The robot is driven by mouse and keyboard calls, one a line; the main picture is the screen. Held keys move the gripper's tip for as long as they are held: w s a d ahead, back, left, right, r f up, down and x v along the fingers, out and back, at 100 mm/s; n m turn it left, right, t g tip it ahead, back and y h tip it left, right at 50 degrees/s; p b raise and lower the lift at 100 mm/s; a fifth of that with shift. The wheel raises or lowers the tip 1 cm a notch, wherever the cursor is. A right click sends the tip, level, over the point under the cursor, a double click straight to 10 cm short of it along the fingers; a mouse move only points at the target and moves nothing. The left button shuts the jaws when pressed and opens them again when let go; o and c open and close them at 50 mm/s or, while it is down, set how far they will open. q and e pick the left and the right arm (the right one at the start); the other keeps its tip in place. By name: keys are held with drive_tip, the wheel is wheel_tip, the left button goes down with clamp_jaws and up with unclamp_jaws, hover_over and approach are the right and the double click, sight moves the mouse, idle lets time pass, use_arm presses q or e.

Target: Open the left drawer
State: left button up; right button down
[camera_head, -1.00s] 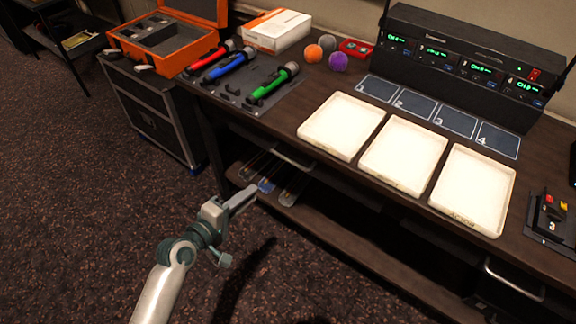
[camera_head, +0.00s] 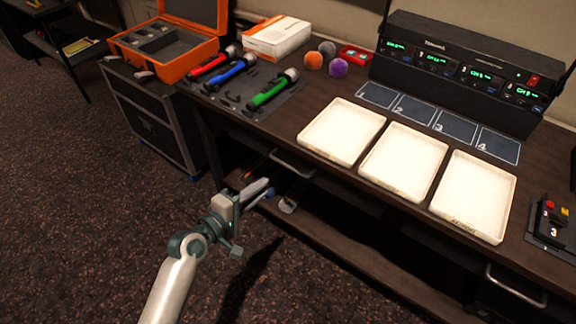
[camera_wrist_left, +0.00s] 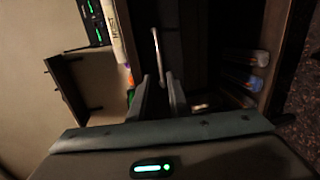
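The left drawer (camera_head: 340,190) is a dark front under the desk top, below the white trays, and looks shut. Its metal bar handle (camera_head: 293,164) shows at the front edge. In the left wrist view the handle (camera_wrist_left: 159,55) is a thin pale bar ahead of the gap between my fingers. My left gripper (camera_head: 265,189) is in front of the desk, a little left of and below the handle. Its fingers (camera_wrist_left: 158,90) are apart with nothing between them. They look short of the handle; exact distance is unclear. My right gripper is not in view.
A lower shelf (camera_head: 335,232) holds a few small items beneath the drawer. Three white trays (camera_head: 403,160), microphones (camera_head: 275,90) and a receiver rack (camera_head: 465,70) stand on the desk. A right drawer handle (camera_head: 515,286) is at lower right. The floor in front is clear.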

sight(288, 165)
use_arm(q)
drive_tip(key=x, duration=1.3)
drive_tip(key=shift+w+d, duration=0.2)
drive_tip(key=shift+w, duration=0.05)
drive_tip(key=shift+c, duration=0.3)
clamp_jaws()
